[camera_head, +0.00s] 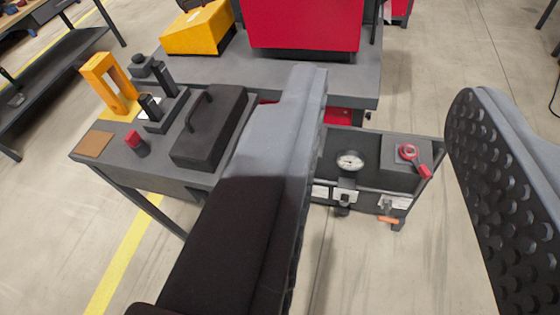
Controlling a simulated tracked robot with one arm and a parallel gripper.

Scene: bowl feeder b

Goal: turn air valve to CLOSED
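A dark tray-like panel (330,160) with air fittings stands right of centre, seen between my gripper's fingers. On it are a round white gauge (350,160), a grey block with a red ring-ended handle (412,155), and a small orange lever (388,219) at the front edge below a white label. I cannot tell from this view which handle is the air valve, and the label text is too small to read. My gripper (386,80) is open and empty, its fingers wide apart. The left finger hides the panel's left end. No finger visibly touches the panel.
A dark bench (270,72) carries a red box (305,22) and a yellow box (199,28). A lower table at left holds a black case (209,128), an orange frame (108,82) and a red knob (136,143). Bare floor (400,275) lies in front of the panel.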

